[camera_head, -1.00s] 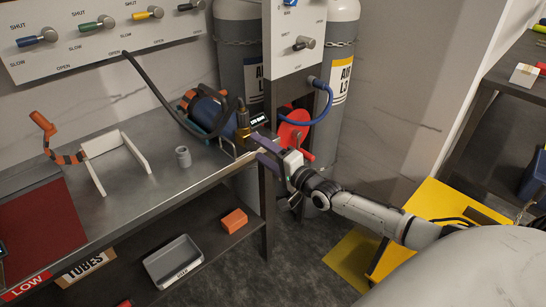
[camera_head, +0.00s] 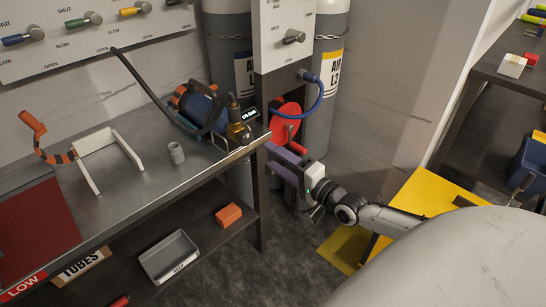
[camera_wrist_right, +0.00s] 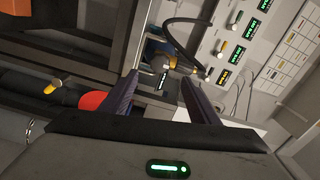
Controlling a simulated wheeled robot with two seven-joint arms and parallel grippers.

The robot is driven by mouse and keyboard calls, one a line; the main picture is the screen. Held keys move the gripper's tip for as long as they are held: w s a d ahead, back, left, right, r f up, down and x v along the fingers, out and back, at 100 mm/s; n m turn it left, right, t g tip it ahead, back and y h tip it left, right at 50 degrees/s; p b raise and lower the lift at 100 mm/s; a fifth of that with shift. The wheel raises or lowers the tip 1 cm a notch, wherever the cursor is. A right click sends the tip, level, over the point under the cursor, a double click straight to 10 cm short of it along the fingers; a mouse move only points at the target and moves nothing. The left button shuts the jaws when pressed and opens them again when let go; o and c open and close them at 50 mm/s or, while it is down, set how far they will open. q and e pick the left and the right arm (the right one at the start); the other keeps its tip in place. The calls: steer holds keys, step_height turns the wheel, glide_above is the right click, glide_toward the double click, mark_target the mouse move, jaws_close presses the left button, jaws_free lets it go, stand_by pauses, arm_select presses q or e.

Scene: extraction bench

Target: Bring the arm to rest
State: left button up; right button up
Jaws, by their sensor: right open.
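My right gripper (camera_head: 278,158) is open, at the right end of the metal bench (camera_head: 140,187), beside a red disc (camera_head: 286,122) and below a brass fitting with a small display (camera_head: 240,130). In the right wrist view its two purple fingers (camera_wrist_right: 152,100) stand apart with nothing gripped between them. The brass fitting (camera_wrist_right: 170,62) shows beyond the fingertips there. My right arm (camera_head: 385,217) reaches in from the lower right. My left gripper is not in view.
A grey cup (camera_head: 176,153), a white stand (camera_head: 92,148) and a blue cylinder with a black hose (camera_head: 196,105) are on the bench. Tall gas cylinders (camera_head: 326,80) stand behind. A yellow platform (camera_head: 425,195) is at the right. A grey tray (camera_head: 168,257) sits on the lower shelf.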

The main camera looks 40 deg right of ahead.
steer(key=s+a+f+n+g+y, duration=0.1)
steer(key=s+a+f+n+g, duration=0.8)
steer(key=s+a+f+n, duration=0.8)
steer(key=s+a+f, duration=0.3)
steer(key=s+a, duration=0.4)
steer(key=shift+s+a+f+g, duration=0.15)
steer(key=shift+f+g, duration=0.15)
steer(key=shift+f, duration=0.1)
